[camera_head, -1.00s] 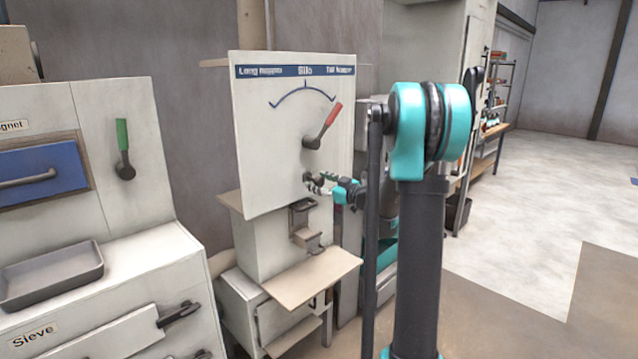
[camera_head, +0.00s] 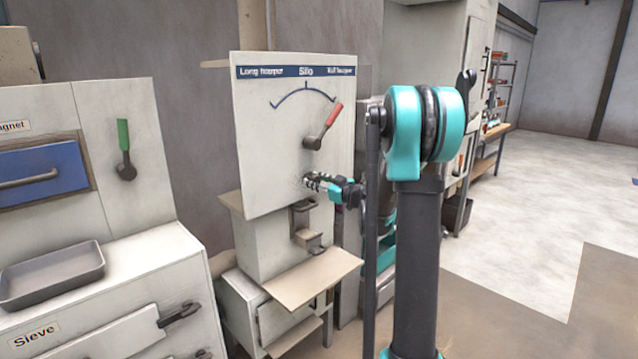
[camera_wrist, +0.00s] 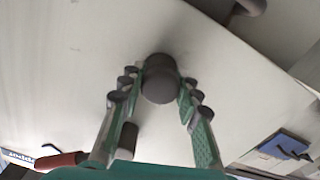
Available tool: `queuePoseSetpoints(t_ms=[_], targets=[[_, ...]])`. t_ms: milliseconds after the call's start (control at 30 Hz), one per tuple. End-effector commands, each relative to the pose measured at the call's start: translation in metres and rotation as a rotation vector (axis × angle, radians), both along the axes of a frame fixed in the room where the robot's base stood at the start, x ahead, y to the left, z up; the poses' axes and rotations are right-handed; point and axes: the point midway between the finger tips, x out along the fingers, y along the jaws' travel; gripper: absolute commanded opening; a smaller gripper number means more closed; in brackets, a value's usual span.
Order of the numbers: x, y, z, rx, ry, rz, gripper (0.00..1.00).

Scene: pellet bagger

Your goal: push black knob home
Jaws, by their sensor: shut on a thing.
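The black knob (camera_wrist: 160,80) is a dark round knob on the pale front panel (camera_head: 262,150), between my fingertips in the wrist view. My gripper (camera_head: 311,181) is at the lower right part of the panel, below the red-handled lever. In the wrist view my gripper (camera_wrist: 163,88) is shut on the knob, one finger on each side. In the head view the fingers hide the knob. How far it stands out from the panel cannot be told.
A red-handled lever (camera_head: 324,125) sits above my gripper, under a curved scale. A dark bracket (camera_head: 303,222) and a tan shelf (camera_head: 312,277) lie below. At left are a grey tray (camera_head: 50,276) and a green-handled lever (camera_head: 123,150). Floor at right is clear.

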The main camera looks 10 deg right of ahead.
Motion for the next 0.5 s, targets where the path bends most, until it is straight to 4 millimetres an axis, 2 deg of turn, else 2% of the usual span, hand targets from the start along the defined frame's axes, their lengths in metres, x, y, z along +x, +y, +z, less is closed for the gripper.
queuePoseSetpoints(t_ms=[167, 200, 367, 500], targets=[[0.0017, 0.0007, 0.0007, 0.001, -0.001, 0.0, 0.0], [0.0018, 0.0006, 0.0008, 0.001, -0.001, 0.0, 0.33], [0.0015, 0.0005, 0.0008, 0.001, -0.001, 0.0, 0.53], [0.0012, 0.0003, 0.0006, 0.001, -0.001, 0.0, 0.54]])
